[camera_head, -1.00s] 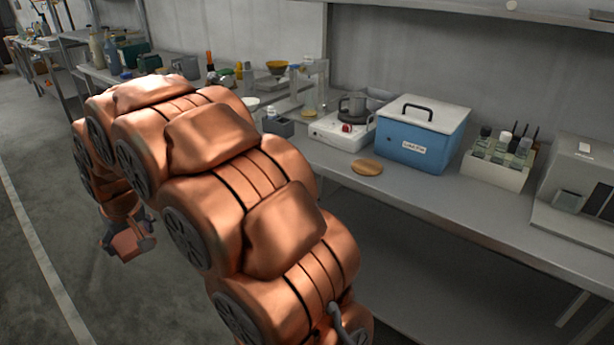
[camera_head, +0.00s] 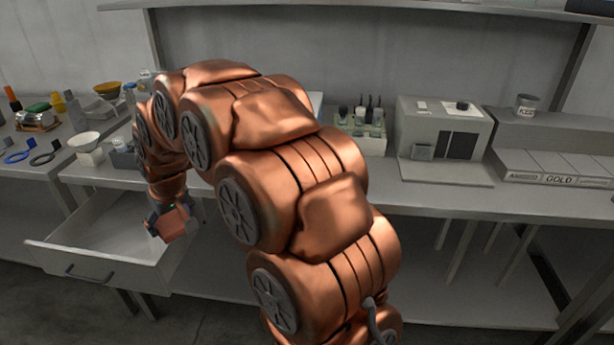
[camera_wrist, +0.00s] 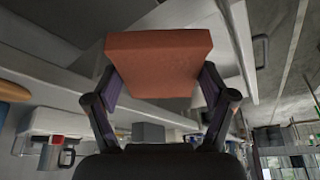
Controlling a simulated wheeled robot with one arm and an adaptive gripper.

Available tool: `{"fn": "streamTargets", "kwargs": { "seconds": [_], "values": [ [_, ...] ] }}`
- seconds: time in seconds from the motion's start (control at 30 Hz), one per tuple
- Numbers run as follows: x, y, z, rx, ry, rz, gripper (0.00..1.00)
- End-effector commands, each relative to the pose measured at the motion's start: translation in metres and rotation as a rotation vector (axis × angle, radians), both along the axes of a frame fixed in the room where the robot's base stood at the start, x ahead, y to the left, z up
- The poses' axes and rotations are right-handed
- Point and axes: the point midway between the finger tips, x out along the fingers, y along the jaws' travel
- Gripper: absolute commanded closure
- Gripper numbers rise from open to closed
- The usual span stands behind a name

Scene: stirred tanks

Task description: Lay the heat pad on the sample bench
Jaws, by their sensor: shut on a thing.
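The heat pad looks to be the flat orange-brown block (camera_wrist: 160,62) in the wrist view, seen between the two fingers. My gripper (camera_wrist: 158,92) is shut on it, with one finger against each side. In the head view the heat pad (camera_head: 172,223) hangs below my gripper (camera_head: 172,212), in front of the bench and over or beside an open drawer; I cannot tell which. A long grey bench (camera_head: 445,201) runs behind my arm. It may be the sample bench. My arm hides part of its top.
The open, seemingly empty drawer (camera_head: 75,256) juts out below the bench at left. On the bench stand a vial rack (camera_head: 372,141), a grey instrument (camera_head: 440,130) and a stepped unit (camera_head: 550,170) marked "GOLD". A white funnel-like bowl (camera_head: 88,143) stands left. An overhead shelf spans the back.

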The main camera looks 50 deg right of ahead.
Motion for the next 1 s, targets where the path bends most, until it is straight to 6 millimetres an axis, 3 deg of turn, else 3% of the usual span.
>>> {"fn": "streamTargets", "kwargs": {
  "seconds": [0.03,0.2,0.5,0.8,1.0],
  "values": [
    [-0.009,-0.02,0.008,0.004,0.002,-0.005,0.47],
    [-0.041,-0.08,0.021,0.004,0.0,0.022,0.47],
    [-0.107,-0.156,0.041,0.003,-0.002,0.102,0.47],
    [-0.154,-0.189,0.055,0.001,0.0,0.182,0.47],
    [-0.158,-0.2,0.055,0.0,0.002,0.198,0.47]
  ]
}}
